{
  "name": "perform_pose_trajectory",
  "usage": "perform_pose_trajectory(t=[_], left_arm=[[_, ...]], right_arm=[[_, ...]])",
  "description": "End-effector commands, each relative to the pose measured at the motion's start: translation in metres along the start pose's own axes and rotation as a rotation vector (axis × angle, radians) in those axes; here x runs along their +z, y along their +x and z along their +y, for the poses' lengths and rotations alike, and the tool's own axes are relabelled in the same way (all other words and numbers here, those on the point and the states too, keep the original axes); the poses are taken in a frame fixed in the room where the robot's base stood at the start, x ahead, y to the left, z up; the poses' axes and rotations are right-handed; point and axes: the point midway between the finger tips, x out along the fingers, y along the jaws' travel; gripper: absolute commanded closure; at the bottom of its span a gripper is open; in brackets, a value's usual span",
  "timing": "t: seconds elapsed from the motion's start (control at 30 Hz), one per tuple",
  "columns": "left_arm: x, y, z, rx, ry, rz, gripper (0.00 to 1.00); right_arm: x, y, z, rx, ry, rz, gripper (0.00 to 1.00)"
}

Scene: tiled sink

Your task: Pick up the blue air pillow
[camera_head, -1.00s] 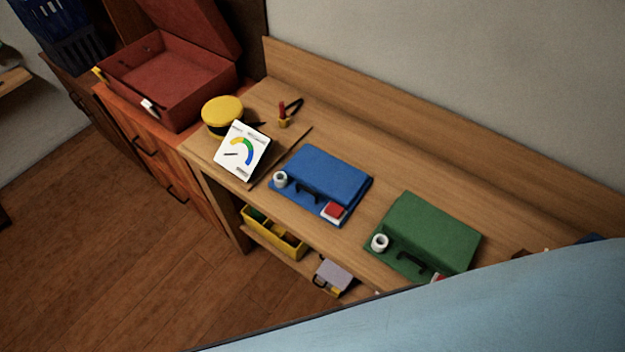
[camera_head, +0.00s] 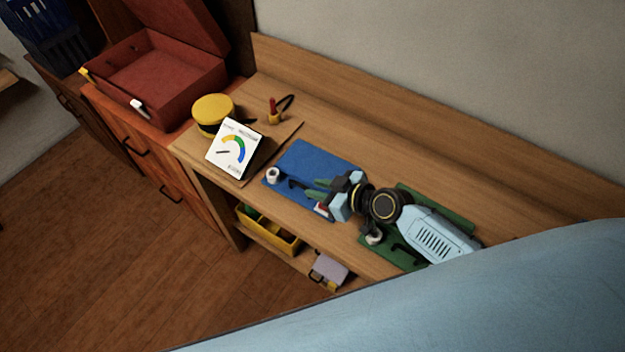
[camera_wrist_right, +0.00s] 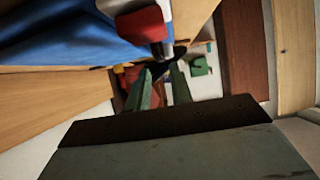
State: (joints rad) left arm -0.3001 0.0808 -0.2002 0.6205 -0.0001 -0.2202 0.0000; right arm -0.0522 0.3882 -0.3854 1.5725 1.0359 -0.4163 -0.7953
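The blue air pillow (camera_head: 318,162) lies on the wooden bench in the head view, on or as part of a blue mat; its lower right side is partly hidden by my right gripper. Blue material also fills the upper left of the right wrist view (camera_wrist_right: 60,38). My right gripper (camera_head: 317,190) is over the blue mat's right front part, its fingers pointing left. In the wrist view its two greenish fingers (camera_wrist_right: 162,80) are apart with nothing between them. I cannot tell whether it touches anything. My left gripper is not in view.
On the blue mat are a white roll (camera_head: 272,175) and a red-and-white block (camera_wrist_right: 140,22), close to my right fingers. A green mat (camera_head: 455,218) lies under my right arm. A white gauge card (camera_head: 233,148) and yellow tin (camera_head: 213,112) stand left. An open red case (camera_head: 160,75) is beyond.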

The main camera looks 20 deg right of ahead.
Motion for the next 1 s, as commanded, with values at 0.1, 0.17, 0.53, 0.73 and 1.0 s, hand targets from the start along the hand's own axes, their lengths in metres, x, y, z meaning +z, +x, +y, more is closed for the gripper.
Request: perform_pose_trajectory(t=[0.1,0.17,0.53,0.73,1.0], left_arm=[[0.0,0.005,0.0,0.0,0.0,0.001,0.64],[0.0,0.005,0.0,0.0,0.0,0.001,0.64],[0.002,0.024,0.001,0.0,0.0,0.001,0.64],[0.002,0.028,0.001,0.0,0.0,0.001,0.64],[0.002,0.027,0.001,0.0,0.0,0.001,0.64]], right_arm=[[0.001,0.013,0.0,0.0,0.001,0.001,0.78],[0.0,0.015,0.0,0.0,0.001,0.0,0.78],[0.002,0.055,0.0,0.0,0.001,0.0,0.78],[0.001,0.069,-0.001,-0.001,0.0,-0.001,0.78],[0.0,0.068,0.0,-0.001,0.0,-0.001,0.88]])
